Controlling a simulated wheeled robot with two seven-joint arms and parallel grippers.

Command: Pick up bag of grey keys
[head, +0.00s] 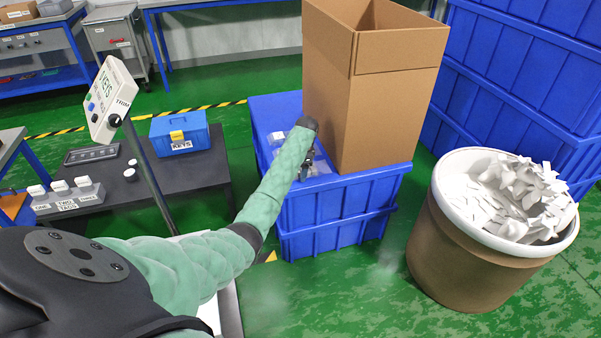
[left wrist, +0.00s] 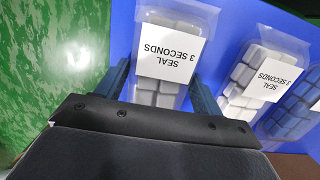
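My left gripper (head: 306,165) is over the left part of the blue bin (head: 335,206) in the head view, largely hidden by its own arm. In the left wrist view the left gripper (left wrist: 161,78) is open, with one finger on each side of a clear bag of pale grey keys (left wrist: 157,92) labelled "SEAL 3 SECONDS". A second bag of pale keys (left wrist: 241,100) lies to the right, and a bag of darker, bluish-grey keys (left wrist: 300,118) is at the right edge. I cannot tell whether the fingers touch the first bag. My right gripper is not in view.
A tall open cardboard box (head: 345,110) stands on the bin right beside the gripper. A brown drum (head: 470,255) of white scraps stands at right. A dark table (head: 205,172) with a blue KEYS case (head: 180,138) and a KEYS control panel (head: 110,98) on a post are at left.

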